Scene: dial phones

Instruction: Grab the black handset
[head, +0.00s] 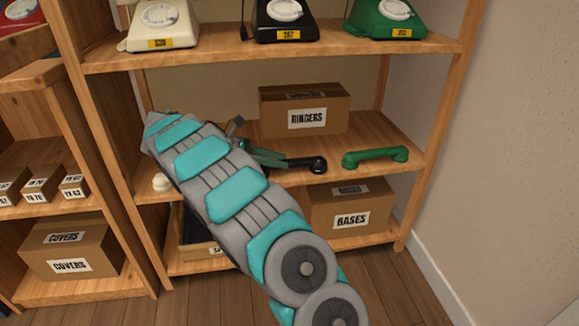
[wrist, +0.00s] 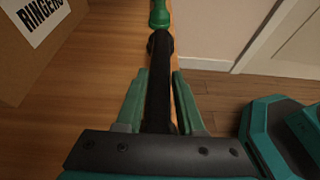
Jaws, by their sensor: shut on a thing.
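The black handset (head: 308,163) is at the middle shelf of the wooden rack in the head view, its right end showing beyond my gripper (head: 268,157). In the wrist view the black handset (wrist: 160,85) runs lengthwise between the two green fingers of my gripper (wrist: 160,98), which are shut on its grip. Its near end is hidden by the gripper body. I cannot tell whether it touches the shelf.
A green handset (head: 375,156) lies to the right on the same shelf. A RINGERS box (head: 305,110) stands behind. Black (head: 287,22), cream (head: 160,27) and green (head: 387,20) phones stand on the shelf above. A BASES box (head: 350,205) is below.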

